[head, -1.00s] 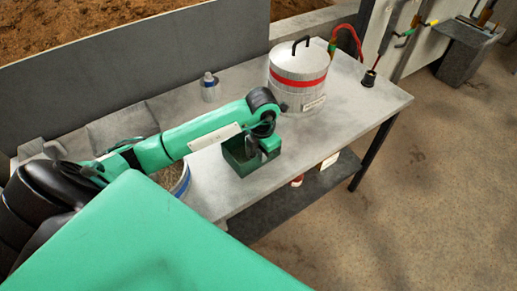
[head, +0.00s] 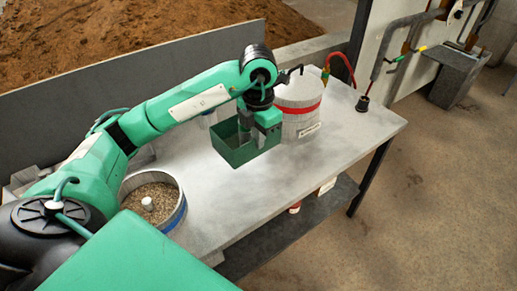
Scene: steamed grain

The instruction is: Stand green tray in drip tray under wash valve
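The green tray (head: 233,154) is an open dark green box, held over the middle of the grey table. My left gripper (head: 262,135) comes down onto its right side and appears shut on the tray's wall; the fingertips are partly hidden. The tray looks lifted clear of the tabletop. A grey stone-like basin (head: 452,82), which looks like the drip tray, stands at the far upper right beyond the table. My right gripper is not in view.
A lidded pot with a red band (head: 300,120) stands just behind the green tray. A round container of grain (head: 152,200) is at the table's left. A red hose (head: 343,62) and a black-based fitting (head: 362,103) are at the far end. Open floor (head: 440,190) lies right.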

